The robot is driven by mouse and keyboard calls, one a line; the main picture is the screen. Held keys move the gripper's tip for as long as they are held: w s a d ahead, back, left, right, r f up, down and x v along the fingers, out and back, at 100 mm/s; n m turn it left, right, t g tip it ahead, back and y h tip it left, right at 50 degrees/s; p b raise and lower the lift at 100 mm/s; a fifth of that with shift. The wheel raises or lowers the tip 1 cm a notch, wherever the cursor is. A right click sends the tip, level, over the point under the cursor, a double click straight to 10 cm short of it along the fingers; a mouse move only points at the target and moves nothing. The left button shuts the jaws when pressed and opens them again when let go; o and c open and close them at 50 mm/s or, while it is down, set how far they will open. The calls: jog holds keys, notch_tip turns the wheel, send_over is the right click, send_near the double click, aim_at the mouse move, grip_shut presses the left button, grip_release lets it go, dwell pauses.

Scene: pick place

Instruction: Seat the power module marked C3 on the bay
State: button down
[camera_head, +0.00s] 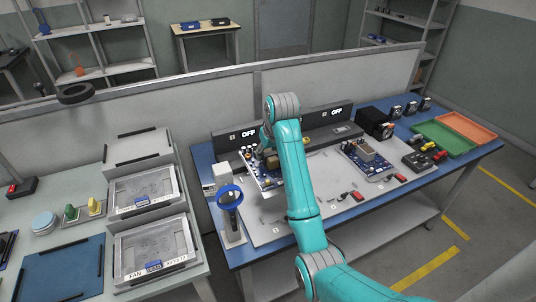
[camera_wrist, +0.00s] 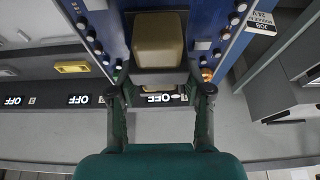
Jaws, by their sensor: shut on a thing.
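In the wrist view my gripper (camera_wrist: 161,92) is shut, with one finger on each side of a tan-topped grey block (camera_wrist: 158,42). I take this block for the power module; no C3 mark is readable on it. A blue circuit board (camera_wrist: 230,20) shows around the block, but I cannot tell whether the two touch. In the head view my gripper (camera_head: 268,152) is largely hidden by my arm, over a populated board (camera_head: 250,172) at the left of the workbench. The bay cannot be told apart there.
A second populated board (camera_head: 360,168) lies to the right. Grey fixtures with OFF displays (camera_head: 240,134) line the back. A blue-ringed stand (camera_head: 230,200) is at the left. A green tray (camera_head: 440,138), an orange tray (camera_head: 468,126) and several black modules (camera_head: 375,122) occupy the right.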

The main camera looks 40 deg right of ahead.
jog(key=shift+r, duration=0.75)
jog(key=shift+r, duration=0.15)
